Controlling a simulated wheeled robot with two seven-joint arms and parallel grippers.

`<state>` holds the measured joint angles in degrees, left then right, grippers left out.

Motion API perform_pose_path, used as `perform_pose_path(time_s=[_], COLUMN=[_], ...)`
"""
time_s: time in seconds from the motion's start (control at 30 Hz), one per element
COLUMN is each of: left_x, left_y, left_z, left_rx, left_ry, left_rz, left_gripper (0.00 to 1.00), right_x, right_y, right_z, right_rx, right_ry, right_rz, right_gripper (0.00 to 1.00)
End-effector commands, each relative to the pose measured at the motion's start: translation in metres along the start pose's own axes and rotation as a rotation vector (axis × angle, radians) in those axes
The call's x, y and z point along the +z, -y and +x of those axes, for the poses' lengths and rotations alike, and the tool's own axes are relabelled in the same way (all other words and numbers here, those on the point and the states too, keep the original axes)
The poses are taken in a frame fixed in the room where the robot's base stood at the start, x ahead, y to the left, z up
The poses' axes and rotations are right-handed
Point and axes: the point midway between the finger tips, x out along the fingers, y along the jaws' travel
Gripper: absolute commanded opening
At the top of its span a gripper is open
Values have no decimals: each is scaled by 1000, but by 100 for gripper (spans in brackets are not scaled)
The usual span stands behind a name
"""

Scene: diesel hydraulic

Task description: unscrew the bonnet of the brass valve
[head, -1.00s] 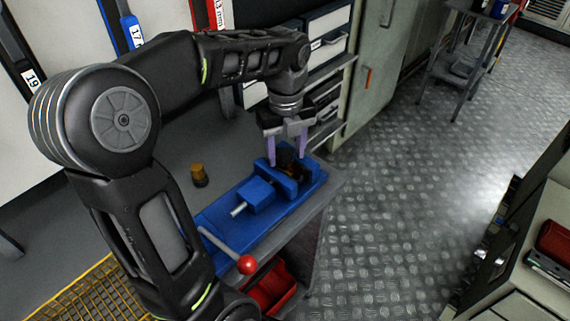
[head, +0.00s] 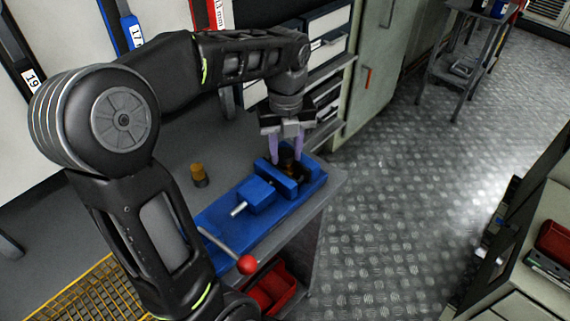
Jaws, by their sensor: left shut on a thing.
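A blue vise (head: 262,197) with a red-knobbed handle is on the grey workbench. The brass valve (head: 289,162) is between the vise jaws, dark and mostly hidden by the gripper and the jaws. My left gripper (head: 286,154) points down over the far end of the vise. Its two purple fingers are on either side of the top of the valve, shut on what appears to be its bonnet. The exact contact is too small to see. My right gripper is not in view.
A small amber-and-dark cylinder (head: 199,174) stands on the bench left of the vise. A red bin (head: 272,288) is below the bench top. Drawers (head: 327,38) stand behind the bench. Metal floor lies open to the right.

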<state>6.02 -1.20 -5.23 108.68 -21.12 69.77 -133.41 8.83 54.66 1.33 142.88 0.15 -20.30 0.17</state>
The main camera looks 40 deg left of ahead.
Motion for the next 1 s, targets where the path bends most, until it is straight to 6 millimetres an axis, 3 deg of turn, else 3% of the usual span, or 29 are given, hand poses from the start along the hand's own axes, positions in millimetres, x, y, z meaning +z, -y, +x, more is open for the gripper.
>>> perform_pose_path(time_s=[0.17, 0.27, 0.83, 1.0], left_x=[0, 0, 0, 0], left_y=[0, 0, 0, 0], left_z=[0, 0, -1, -2], left_rx=[0, 0, 0, -1], left_ry=[0, 0, 0, 0], left_rz=[-78, -218, -1292, -1312], left_gripper=[3, 3, 3, 3], right_x=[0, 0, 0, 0], right_y=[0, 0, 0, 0], right_z=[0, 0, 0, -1], right_rx=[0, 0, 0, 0], right_ry=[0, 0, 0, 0], right_rz=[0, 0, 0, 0], right_gripper=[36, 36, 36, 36])
